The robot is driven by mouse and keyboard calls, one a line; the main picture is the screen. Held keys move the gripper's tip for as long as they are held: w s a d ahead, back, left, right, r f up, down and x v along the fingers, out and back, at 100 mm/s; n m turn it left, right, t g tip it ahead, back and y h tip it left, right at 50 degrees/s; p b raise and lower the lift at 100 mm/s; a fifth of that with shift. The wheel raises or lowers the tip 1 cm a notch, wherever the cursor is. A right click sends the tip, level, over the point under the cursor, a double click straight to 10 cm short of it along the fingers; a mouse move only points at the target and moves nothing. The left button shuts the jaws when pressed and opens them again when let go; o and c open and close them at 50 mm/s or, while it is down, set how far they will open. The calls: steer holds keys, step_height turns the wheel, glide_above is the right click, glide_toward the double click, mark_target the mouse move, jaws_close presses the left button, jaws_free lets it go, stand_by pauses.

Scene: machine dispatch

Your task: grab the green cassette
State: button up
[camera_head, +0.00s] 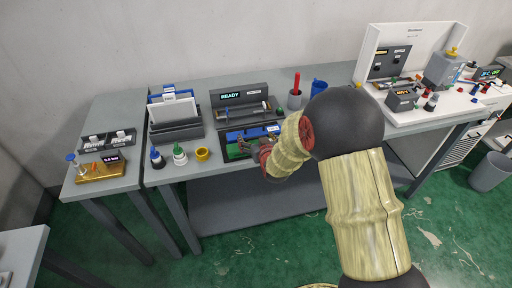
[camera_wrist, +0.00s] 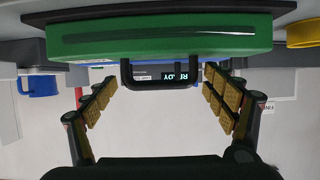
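My gripper (camera_wrist: 159,76) is open, with one padded finger on each side of the handle. A gap shows between each finger and the handle. In the head view, my gripper (camera_head: 262,152) is at the front of the machine and partly covers the cassette.
A blue cassette (camera_head: 250,132) lies just behind the green one. A yellow ring-like cup (camera_head: 202,154), a green-capped bottle (camera_head: 180,156) and a blue-capped bottle (camera_head: 157,158) stand left of the machine. A grey cup with a red tool (camera_head: 295,98) and a blue mug (camera_head: 318,87) stand right.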

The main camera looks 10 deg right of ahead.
steer(key=shift+r, duration=0.1)
steer(key=c, duration=1.9)
